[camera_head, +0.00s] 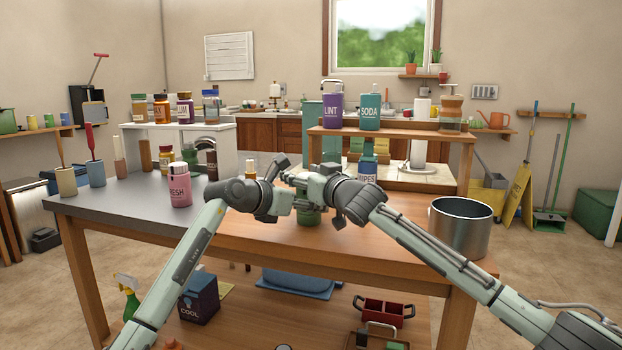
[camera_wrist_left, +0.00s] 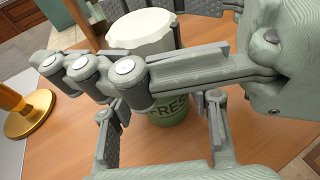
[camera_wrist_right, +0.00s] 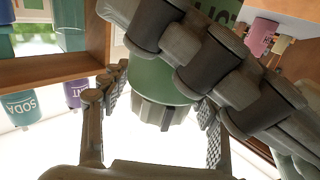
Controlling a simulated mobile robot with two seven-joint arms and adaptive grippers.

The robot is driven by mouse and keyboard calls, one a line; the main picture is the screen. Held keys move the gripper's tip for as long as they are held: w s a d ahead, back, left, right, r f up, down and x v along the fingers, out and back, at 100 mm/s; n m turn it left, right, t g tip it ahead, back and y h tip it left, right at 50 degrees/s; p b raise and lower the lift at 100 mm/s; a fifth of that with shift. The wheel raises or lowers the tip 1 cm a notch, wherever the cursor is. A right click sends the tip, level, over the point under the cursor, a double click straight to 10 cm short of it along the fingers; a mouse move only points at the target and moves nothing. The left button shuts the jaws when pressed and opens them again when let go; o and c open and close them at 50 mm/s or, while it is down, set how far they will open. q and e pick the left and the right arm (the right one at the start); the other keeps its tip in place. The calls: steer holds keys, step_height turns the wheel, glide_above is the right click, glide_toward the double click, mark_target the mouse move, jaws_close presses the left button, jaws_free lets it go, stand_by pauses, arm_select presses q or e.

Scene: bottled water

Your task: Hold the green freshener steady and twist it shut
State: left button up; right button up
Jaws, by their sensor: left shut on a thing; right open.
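The green freshener (camera_head: 308,216) stands upright on the wooden table, mostly hidden by the grippers in the head view. The left wrist view shows its green body (camera_wrist_left: 172,117) with part of a label and its pale faceted cap (camera_wrist_left: 143,32). My left gripper (camera_wrist_left: 163,106) is shut on the body. My right gripper (camera_wrist_right: 163,100) is open, its fingers on either side of the cap (camera_wrist_right: 160,112), which appears upside down in the right wrist view. I cannot tell whether the pads touch the cap or how tightly it sits.
A pink freshener (camera_head: 180,192) stands left of the arms on the table (camera_head: 240,238). A blue wipes bottle (camera_head: 368,172) is close behind my right gripper. A steel pot (camera_head: 460,228) stands at the right edge. The front strip of tabletop is clear.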

steer(key=v, duration=1.1)
steer(key=shift+s+d, duration=0.15)
steer(key=shift+s, duration=0.05)
steer(key=shift+y, duration=0.3)
steer(key=x, duration=0.8)
steer(key=shift+w, duration=0.2)
